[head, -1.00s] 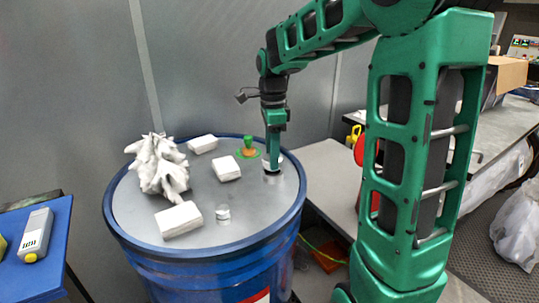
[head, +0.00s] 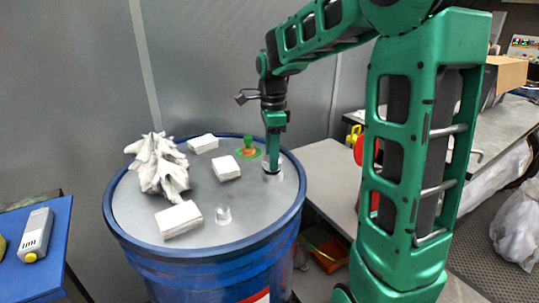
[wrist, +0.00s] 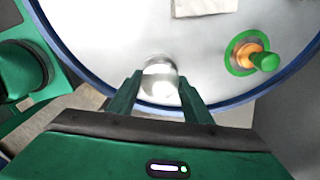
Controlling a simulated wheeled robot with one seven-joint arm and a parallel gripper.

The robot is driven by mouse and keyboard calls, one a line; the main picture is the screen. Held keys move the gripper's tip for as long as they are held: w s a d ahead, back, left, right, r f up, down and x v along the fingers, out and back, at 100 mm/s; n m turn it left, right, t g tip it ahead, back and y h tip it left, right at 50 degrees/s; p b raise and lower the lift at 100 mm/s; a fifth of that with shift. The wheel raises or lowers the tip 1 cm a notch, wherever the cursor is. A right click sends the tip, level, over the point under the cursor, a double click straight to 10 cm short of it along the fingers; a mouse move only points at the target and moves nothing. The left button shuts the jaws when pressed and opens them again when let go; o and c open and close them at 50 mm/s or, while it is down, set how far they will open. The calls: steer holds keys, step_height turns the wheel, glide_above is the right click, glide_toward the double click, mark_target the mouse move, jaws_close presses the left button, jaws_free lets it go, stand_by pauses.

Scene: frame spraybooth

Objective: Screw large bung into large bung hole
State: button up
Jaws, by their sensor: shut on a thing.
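My gripper (head: 273,156) points straight down over the right part of the drum lid (head: 190,232). Its fingers are shut on the large bung (wrist: 161,84), a round silvery metal piece. In the head view the bung (head: 272,176) stands upright at the lid, near the right rim. In the wrist view it sits between the two fingertips. The large bung hole is hidden beneath it, and I cannot tell how deep the bung sits.
A crumpled white cloth (head: 160,166) and several white blocks, one at the front (head: 179,220), lie on the lid. A green and orange fitting (head: 248,147) stands just behind my gripper. A blue table (head: 50,245) with a grey device (head: 37,234) is at left; a grey bench (head: 325,165) is at right.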

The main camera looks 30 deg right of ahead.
steer(key=shift+f, duration=0.65)
steer(key=o, duration=0.5)
steer(key=c, duration=0.3)
steer(key=m, duration=0.4)
steer(key=shift+m, duration=0.3)
steer(key=shift+c, duration=0.2)
steer(key=shift+m, duration=2.3)
